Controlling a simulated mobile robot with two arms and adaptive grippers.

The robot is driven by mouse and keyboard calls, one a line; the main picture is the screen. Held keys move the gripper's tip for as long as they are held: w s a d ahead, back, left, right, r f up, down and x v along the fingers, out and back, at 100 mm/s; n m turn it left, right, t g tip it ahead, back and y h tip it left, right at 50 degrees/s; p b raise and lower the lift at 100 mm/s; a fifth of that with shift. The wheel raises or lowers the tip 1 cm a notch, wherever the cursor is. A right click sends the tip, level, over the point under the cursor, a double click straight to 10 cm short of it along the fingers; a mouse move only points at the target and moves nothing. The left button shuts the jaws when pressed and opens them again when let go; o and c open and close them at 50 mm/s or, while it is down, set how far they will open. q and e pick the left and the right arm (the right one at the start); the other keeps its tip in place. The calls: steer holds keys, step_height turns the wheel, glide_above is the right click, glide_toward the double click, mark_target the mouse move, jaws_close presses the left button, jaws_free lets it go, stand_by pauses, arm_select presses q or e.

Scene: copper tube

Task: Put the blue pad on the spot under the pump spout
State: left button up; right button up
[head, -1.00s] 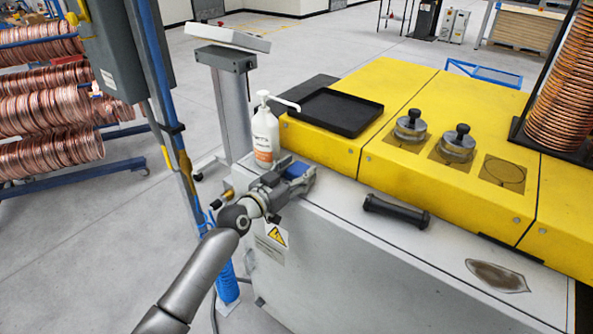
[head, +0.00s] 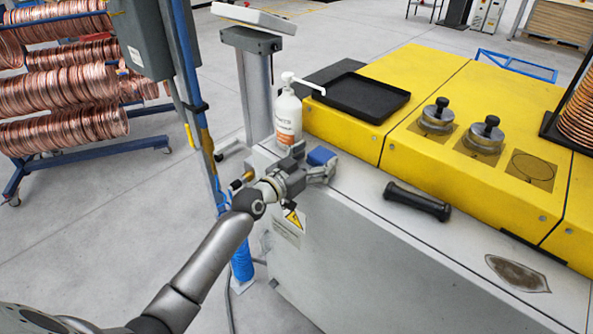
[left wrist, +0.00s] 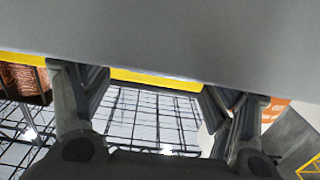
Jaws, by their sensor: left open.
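The blue pad (head: 321,156) lies on the grey bench top near its left end, just right of and in front of the white pump bottle (head: 288,118). The pump spout (head: 307,86) points right, toward the yellow housing. My left gripper (head: 312,164) is open beside the pad, and its fingers partly cover the pad in the head view. I cannot tell whether they touch it. In the left wrist view the two fingers (left wrist: 160,105) stand apart with no pad visible between them. The spot under the spout cannot be made out. My right gripper is not in view.
A black tray (head: 360,97) sits on the yellow housing (head: 480,85), with two knobbed metal weights (head: 437,115) to its right. A black handle-shaped bar (head: 417,201) lies on the grey bench top (head: 400,240).

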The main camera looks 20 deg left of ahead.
arm_select(q)
steer(key=shift+f+b+v, duration=0.3)
steer(key=shift+b+v, duration=0.7)
steer(key=shift+v, duration=4.35)
steer(key=s+a+f+n+g+y, duration=0.1)
steer(key=s+f+g, duration=0.15)
steer(key=f, duration=0.95)
steer(key=s+a+f+n+g+y, duration=0.15)
steer(key=s+f, duration=0.25)
steer(key=f, duration=0.9)
steer(key=s+a+f+g+y, duration=0.2)
steer(key=s+f+g, duration=0.1)
steer(key=f, duration=0.9)
steer(key=s+d+f+g, duration=0.2)
steer(key=s+f+g, duration=0.2)
steer(key=s+f, duration=1.4)
steer(key=s+d+f+g, duration=0.1)
steer(key=s+f+g, duration=0.1)
steer(key=s, duration=0.8)
steer(key=s+d+f+m+g+y, duration=0.1)
steer(key=s+f, duration=0.3)
steer(key=s, duration=0.7)
steer(key=shift+s+d+g, duration=0.3)
steer(key=shift+d+g, duration=0.15)
steer(key=shift+g, duration=0.25)
